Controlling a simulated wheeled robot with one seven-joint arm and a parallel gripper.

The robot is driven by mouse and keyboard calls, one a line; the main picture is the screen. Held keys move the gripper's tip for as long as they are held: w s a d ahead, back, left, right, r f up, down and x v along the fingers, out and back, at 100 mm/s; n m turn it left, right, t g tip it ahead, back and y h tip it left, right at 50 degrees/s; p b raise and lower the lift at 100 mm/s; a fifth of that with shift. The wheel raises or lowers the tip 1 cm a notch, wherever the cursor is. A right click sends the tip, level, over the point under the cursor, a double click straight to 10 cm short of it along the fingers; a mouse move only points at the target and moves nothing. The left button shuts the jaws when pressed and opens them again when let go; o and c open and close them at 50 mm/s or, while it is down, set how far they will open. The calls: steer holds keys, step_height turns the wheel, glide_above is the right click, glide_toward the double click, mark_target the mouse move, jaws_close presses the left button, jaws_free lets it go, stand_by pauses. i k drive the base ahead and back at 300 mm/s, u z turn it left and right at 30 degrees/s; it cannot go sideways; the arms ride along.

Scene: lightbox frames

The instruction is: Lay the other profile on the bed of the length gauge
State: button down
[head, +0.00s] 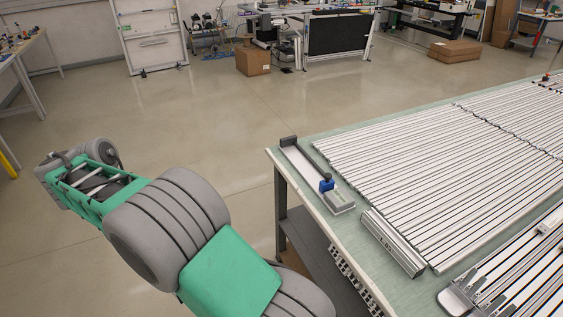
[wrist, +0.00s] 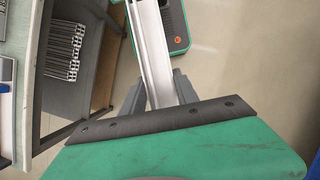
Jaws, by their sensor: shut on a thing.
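The length gauge (head: 309,172) lies along the near left edge of the green-topped table, with a dark block at its far end and a blue piece near its close end. Its narrow bed looks bare. In the wrist view my gripper (wrist: 160,92) is shut on a pale silver profile (wrist: 152,45), which runs from between the dark fingers past the top of the picture. The gripper is off to the side of the table there, above the floor. The held profile and gripper cannot be made out in the head view, where my arm reaches left.
Long rows of profiles (head: 450,160) cover most of the table (head: 290,165). In the wrist view, several short profiles (wrist: 64,48) lie on the shelf under the table. Open floor lies left of the table.

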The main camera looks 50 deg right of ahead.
mark_target(305, 164)
steer(key=i, duration=1.6)
steer(key=z, duration=2.1)
